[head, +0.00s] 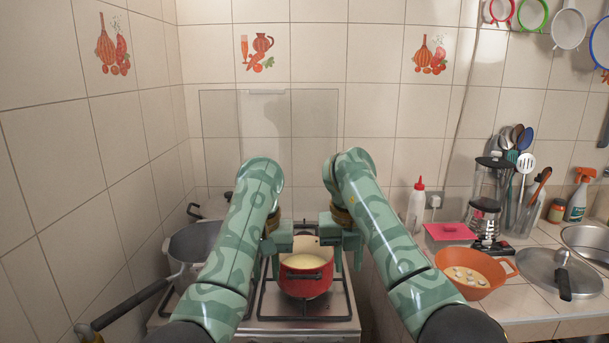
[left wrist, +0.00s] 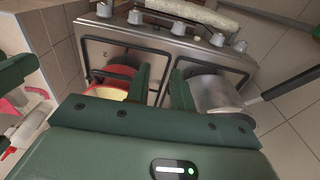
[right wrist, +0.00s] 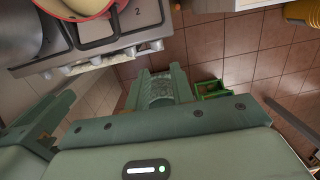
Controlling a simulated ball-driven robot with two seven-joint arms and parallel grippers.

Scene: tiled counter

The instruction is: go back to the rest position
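My left gripper (head: 267,264) hangs over the stove, just left of a red pot (head: 305,282) with pale yellow contents. In the left wrist view its two fingers (left wrist: 158,92) stand apart with nothing between them. My right gripper (head: 348,260) hangs just right of the same pot. In the right wrist view its fingers (right wrist: 161,78) are apart. A patterned greenish form shows between and below them; I cannot tell its distance, but nothing looks gripped. Both forearms reach forward over the stove.
A grey pot (head: 195,245) with a long handle stands left on the stove (head: 305,325). On the right counter are an orange colander (head: 462,284), a lid (head: 535,270), a white bottle (head: 416,208) and a utensil holder. A tiled wall is close on the left.

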